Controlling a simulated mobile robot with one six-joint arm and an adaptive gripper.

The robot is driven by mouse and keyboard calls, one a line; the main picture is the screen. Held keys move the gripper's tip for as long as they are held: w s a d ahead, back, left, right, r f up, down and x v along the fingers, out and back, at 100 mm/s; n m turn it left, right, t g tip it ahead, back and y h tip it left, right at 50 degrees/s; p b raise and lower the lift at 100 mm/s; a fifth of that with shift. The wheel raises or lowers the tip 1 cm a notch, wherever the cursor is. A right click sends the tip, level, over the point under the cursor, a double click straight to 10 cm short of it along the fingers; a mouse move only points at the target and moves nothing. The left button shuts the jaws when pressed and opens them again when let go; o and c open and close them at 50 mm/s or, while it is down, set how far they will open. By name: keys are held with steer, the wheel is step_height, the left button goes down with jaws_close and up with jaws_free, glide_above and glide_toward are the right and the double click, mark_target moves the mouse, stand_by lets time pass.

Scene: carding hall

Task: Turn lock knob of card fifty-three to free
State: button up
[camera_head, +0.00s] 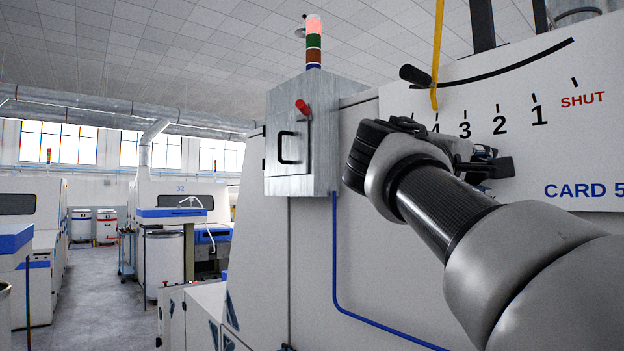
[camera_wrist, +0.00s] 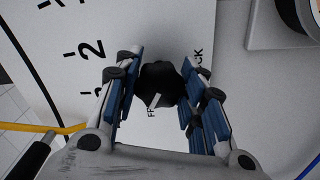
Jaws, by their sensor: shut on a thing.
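The lock knob (camera_wrist: 160,82) is black with a white pointer line, on the pale panel of the card (camera_head: 590,150). In the wrist view it sits between the two blue-padded fingers of my gripper (camera_wrist: 160,90), which is shut on it. The pointer slants down and left, toward lettering starting "FR"; letters ending "CK" show to the upper right, partly hidden by a finger. In the head view my gripper (camera_head: 488,165) is against the panel below the number scale, and my wrist hides the knob. The label "CARD 5" is cut off by the frame edge.
A grey box with a red knob (camera_head: 302,107) stands to the left, under a signal lamp (camera_head: 314,42). A blue cable (camera_head: 335,260) runs down the panel. An aisle (camera_head: 100,290) lies open at left.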

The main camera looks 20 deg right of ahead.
stand_by(0.4)
steer(key=o, duration=1.1)
steer(key=v, duration=1.2)
steer(key=shift+s, duration=0.1)
